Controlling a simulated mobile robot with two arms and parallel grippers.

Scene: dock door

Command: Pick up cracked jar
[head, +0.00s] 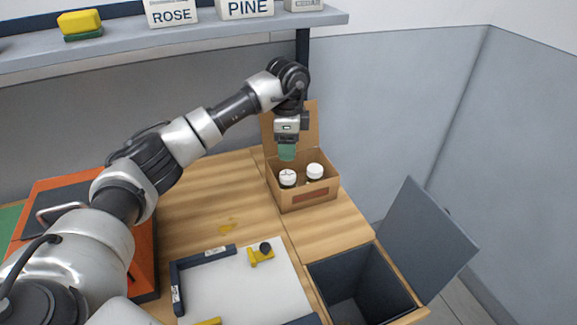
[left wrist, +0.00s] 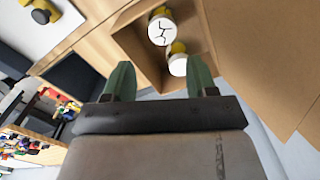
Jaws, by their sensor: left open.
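The cracked jar (head: 288,178) stands in an open cardboard box (head: 308,198), its white lid marked with a dark crack. In the left wrist view its cracked lid (left wrist: 162,30) lies beyond my fingertips, with yellow showing at its edge. A second jar (head: 314,171) with a plain white lid stands beside it on the right; it also shows in the left wrist view (left wrist: 178,65), nearer my fingers. My left gripper (head: 287,153) is open and empty, pointing down above the box behind the cracked jar. Its green fingers (left wrist: 161,75) hold nothing. The jars' lower parts are hidden. My right gripper is not in view.
The box's raised flap (head: 307,120) stands behind my gripper. A dark open bin (head: 360,285) with a raised lid (head: 428,237) is at front right. A white mat (head: 245,292) bears a yellow clamp-like piece (head: 261,254). A shelf (head: 190,40) runs above. Bare wood lies left of the box.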

